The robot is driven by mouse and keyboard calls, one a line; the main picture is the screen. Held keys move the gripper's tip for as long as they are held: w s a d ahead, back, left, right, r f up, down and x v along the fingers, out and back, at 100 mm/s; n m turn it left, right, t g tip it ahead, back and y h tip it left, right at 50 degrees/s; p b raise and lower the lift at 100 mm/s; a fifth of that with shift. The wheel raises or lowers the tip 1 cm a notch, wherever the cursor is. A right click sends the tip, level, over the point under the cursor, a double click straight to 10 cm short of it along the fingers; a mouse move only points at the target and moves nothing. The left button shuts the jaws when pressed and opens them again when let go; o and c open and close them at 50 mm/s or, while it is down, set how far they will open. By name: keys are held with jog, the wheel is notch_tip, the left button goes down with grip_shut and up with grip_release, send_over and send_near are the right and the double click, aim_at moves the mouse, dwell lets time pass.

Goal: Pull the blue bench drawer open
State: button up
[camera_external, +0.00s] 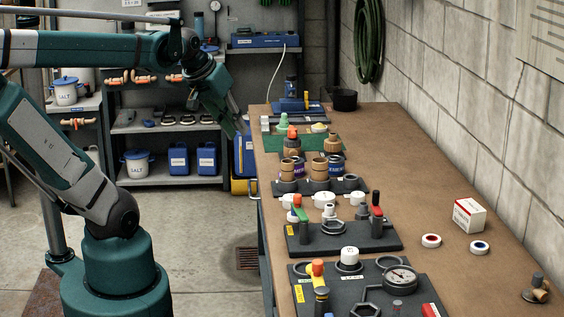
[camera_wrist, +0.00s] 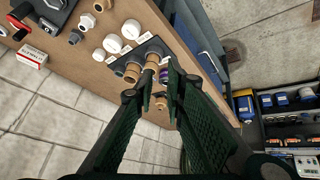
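My gripper (camera_external: 241,126) is at the left, far part of the workbench (camera_external: 430,160), beside its long edge. In the wrist view my gripper (camera_wrist: 161,78) has its two dark green fingers apart, with nothing between the tips. I see no contact between the fingers and a drawer. I cannot tell how far any drawer stands out.
The bench top carries dark fixture boards (camera_external: 345,236) with valves and a gauge, a small red-and-white box (camera_external: 469,215) and tape rolls. A shelf with blue jugs (camera_external: 178,159) stands behind. The floor (camera_external: 195,250) left of the bench is open, with a drain grate (camera_external: 248,259).

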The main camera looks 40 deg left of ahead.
jog(key=w+a+n+h+b, duration=0.1)
jog(key=w+a+n+h, duration=0.25)
jog(key=w, duration=0.55)
jog(key=w+a+n+h+b, duration=0.1)
jog(key=w+a+n+h, duration=0.1)
jog(key=w+a, duration=0.5)
jog(key=w+a+n+t+h+b, duration=0.15)
jog(key=w+a, duration=0.25)
jog(key=a, duration=0.5)
jog(key=w+a+n+t+h, duration=0.1)
jog(key=w+a+t+h, duration=0.3)
jog(key=a, duration=0.5)
jog(key=g+y, duration=0.1)
send_near(250, 185)
jog(key=w+d, duration=0.1)
jog(key=d, duration=0.1)
jog(key=shift+w+a+f, duration=0.1)
jog(key=shift+a+f, duration=0.05)
jog(key=shift+f, duration=0.4)
jog(key=shift+b+x, duration=0.7)
jog(key=shift+x, duration=3.2)
